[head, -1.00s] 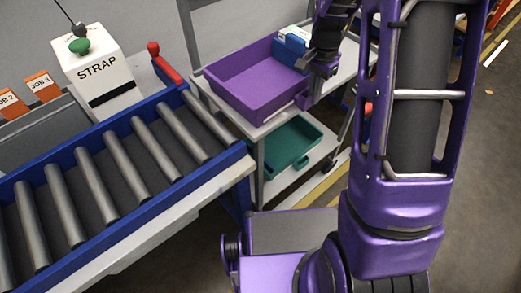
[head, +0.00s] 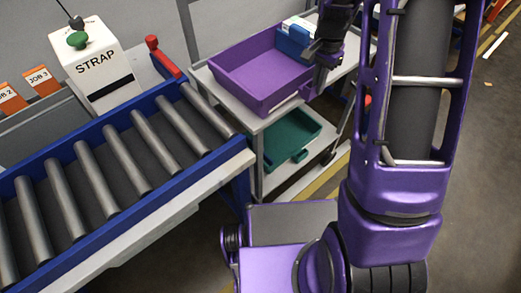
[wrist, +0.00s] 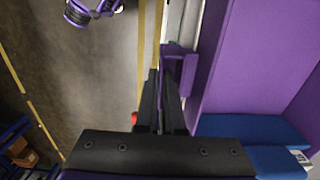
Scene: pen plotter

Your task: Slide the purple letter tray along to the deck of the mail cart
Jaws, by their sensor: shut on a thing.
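The purple letter tray (head: 258,93) sits on the grey upper deck of the mail cart (head: 232,98), a little in from the deck's near-left edge. A blue block with a white top (head: 291,40) is in its far right corner; it also shows in the wrist view (wrist: 235,127). My gripper (head: 312,90) reaches down at the tray's right side. In the wrist view its dark fingers (wrist: 166,78) are shut on the tray's purple handle (wrist: 180,66), which sticks out from the wall. The exact finger contact is partly hidden.
A roller conveyor with a blue frame (head: 150,107) ends just left of the cart. A white STRAP box (head: 93,60) and a red lever (head: 160,57) stand behind it. A teal tray (head: 290,138) lies on the cart's lower shelf.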

